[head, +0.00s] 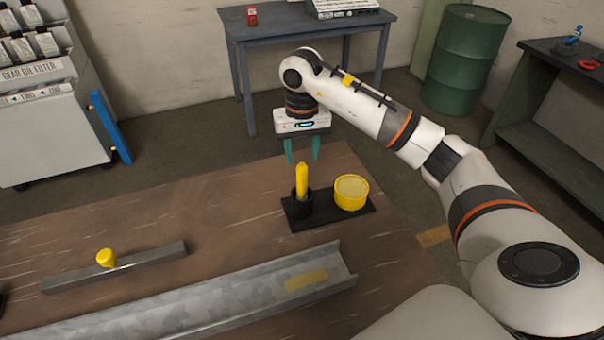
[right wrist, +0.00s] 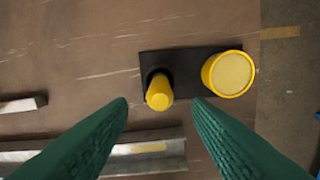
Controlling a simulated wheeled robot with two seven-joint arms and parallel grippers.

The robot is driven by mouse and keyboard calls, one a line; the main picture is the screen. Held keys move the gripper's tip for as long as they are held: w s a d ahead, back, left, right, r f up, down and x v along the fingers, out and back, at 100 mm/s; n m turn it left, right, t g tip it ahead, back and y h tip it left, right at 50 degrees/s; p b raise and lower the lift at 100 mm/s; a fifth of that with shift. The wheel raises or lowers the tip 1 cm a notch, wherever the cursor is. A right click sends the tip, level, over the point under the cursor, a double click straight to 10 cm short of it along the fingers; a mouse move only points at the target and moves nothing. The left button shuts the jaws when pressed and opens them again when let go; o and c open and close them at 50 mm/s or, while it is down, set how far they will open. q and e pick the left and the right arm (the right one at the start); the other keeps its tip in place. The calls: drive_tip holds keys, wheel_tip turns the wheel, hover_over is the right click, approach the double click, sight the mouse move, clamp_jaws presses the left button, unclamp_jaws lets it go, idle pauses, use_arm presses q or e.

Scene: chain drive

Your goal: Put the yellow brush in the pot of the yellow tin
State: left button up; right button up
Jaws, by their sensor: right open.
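The yellow brush (head: 302,178) stands upright in a black pot (head: 302,206), with its yellow handle up. The yellow tin (head: 351,192), with a pale yellow top, sits just right of the pot on the same black base (head: 334,220). The brush (right wrist: 159,94), the tin (right wrist: 229,74) and the base (right wrist: 190,64) also show in the right wrist view. My right gripper (head: 302,157) points down above the brush, open and empty. In the right wrist view its green fingertips (right wrist: 160,103) lie on either side of the brush handle. My left gripper is not in view.
A grey metal channel (head: 220,295) with a yellow patch lies across the brown table (head: 215,215). A grey bar (head: 150,262) with a yellow piece (head: 106,257) lies to its left. A blue-grey table (head: 300,28) and green drum (head: 465,58) stand behind.

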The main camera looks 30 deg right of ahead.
drive_tip(key=shift+r, duration=1.65)
